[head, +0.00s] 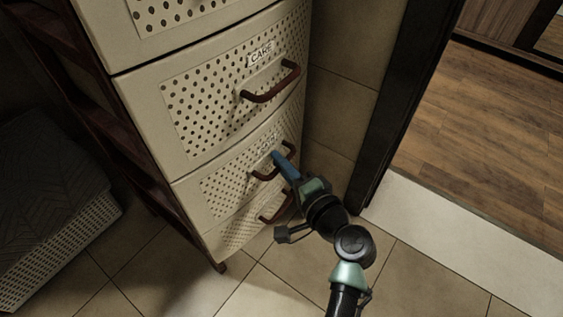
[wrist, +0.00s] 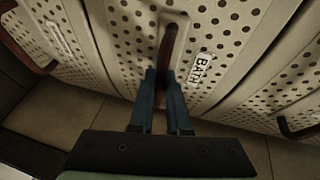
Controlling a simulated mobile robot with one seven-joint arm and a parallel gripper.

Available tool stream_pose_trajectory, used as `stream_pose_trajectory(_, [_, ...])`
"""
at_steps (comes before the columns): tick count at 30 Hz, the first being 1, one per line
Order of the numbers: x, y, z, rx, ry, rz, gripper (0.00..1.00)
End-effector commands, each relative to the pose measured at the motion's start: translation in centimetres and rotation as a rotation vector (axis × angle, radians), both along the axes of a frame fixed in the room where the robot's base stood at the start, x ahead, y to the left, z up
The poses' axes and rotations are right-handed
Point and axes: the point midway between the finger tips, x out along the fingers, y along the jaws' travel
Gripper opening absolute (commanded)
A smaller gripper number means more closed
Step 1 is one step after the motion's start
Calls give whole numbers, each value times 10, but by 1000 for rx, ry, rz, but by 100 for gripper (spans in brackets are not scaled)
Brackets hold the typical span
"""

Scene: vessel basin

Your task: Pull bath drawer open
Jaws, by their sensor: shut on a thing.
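The bath drawer (head: 228,180) is a cream, perforated front below the drawer marked CARE. Its BATH label (wrist: 201,68) reads clearly in the wrist view. It looks about flush with the drawer fronts above and below. Its dark red-brown handle (wrist: 168,44) is a curved bar, and part of it also shows in the head view (head: 261,175). My gripper (head: 277,157) has its blue fingers on either side of this handle and is shut on it. In the wrist view my gripper (wrist: 162,76) hides the handle's near part.
The CARE drawer (head: 180,115) above and a lower drawer (head: 234,230) have similar handles. A dark door frame (head: 392,110) stands close to the right of the drawers. A perforated basket (head: 60,245) is at left. The tiled floor (head: 260,295) in front is clear.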

Motion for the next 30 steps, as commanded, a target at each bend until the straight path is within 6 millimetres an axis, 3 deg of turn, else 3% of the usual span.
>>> stream_pose_trajectory(5, [-3, -5, 0, 1, 0, -1, 0])
stream_pose_trajectory(11, [-18, -26, 2, 1, 1, -4, 0])
stream_pose_trajectory(30, [-114, -158, 2, 2, -1, -4, 0])
